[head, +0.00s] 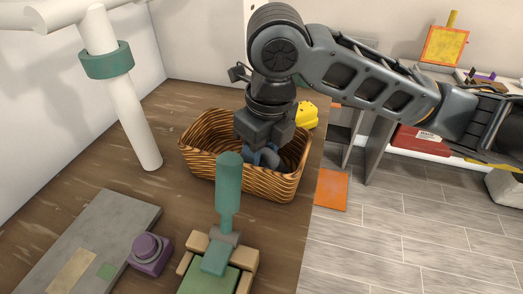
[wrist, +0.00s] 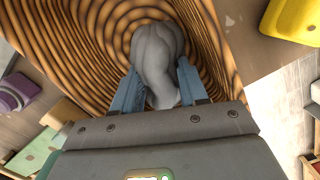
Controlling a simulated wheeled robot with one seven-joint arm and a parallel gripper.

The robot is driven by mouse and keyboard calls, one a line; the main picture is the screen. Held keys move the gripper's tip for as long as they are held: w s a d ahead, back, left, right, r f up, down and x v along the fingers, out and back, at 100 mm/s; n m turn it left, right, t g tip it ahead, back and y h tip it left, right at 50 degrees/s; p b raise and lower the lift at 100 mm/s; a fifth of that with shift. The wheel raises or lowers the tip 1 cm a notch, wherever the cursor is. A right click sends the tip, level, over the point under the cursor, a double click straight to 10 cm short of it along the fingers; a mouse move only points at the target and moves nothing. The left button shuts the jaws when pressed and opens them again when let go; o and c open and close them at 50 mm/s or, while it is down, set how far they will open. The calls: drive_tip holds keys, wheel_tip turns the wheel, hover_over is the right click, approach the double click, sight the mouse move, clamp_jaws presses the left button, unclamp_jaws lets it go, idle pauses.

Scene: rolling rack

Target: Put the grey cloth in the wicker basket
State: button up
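The grey cloth (wrist: 157,55) is a crumpled bundle between the two blue fingers of my gripper (wrist: 157,82) in the wrist view. It fills the gap and bulges past the fingertips, so the gripper looks shut on it. The wicker basket (head: 282,186) is a brown woven box on the wooden surface in the head view. My gripper (head: 262,157) points down inside the basket's opening. The basket's woven inside (wrist: 95,45) surrounds the cloth in the wrist view. Whether the cloth touches the basket's floor is hard to tell.
A green-handled tool (head: 229,190) stands in front of the basket. A purple block (head: 150,254) and a grey board (head: 95,235) lie at the front left. A yellow object (head: 307,115) is behind the basket's right side. A white post (head: 135,125) rises at left.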

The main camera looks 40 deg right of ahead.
sight(267, 153)
drive_tip(key=o, duration=0.4)
drive_tip(key=shift+r, duration=0.1)
wheel_tip(267, 153, up, 12)
drive_tip(key=s, duration=0.1)
drive_tip(key=shift+s, duration=0.25)
drive_tip(key=shift+d, duration=0.1)
idle(0.5)
